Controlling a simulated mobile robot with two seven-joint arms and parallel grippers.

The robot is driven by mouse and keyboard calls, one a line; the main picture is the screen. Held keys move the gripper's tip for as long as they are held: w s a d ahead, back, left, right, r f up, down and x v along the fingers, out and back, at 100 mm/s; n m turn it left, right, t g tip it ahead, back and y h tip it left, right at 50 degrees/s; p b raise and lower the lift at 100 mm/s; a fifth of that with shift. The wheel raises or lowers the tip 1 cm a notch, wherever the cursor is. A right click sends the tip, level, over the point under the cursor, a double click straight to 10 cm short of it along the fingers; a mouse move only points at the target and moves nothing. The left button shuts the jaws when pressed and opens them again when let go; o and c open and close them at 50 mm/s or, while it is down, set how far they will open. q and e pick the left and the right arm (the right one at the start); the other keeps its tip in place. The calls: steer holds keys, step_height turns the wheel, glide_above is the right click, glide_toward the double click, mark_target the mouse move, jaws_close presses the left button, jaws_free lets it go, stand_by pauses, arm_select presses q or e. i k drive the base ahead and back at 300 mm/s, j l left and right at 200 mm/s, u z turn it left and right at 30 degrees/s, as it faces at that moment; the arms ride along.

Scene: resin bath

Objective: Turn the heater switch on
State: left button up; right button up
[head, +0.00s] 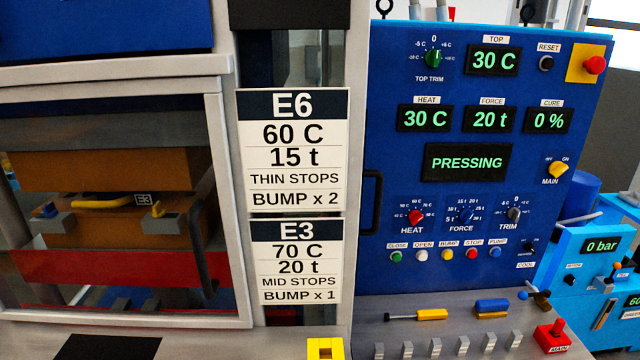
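A blue control panel (390,160) fills the right half of the head view. A small dark switch (530,247) sits at its lower right edge, with a tiny label under it that I cannot read for sure; whether this is the heater switch, and whether it is on or off, I cannot tell. A red HEAT knob (415,217) is at the panel's lower left. The HEAT display (424,118) reads 30 C. Neither of my grippers is in view.
A press with a framed window (215,200) stands at left. Two sign cards, E6 (293,150) and E3 (292,261), hang between press and panel. A grey ledge (460,305) below the panel holds tools and a red MAIN lever (552,337). A light-blue machine (580,250) stands at right.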

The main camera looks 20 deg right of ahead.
mark_target(529, 247)
steer(key=z, duration=1.7)
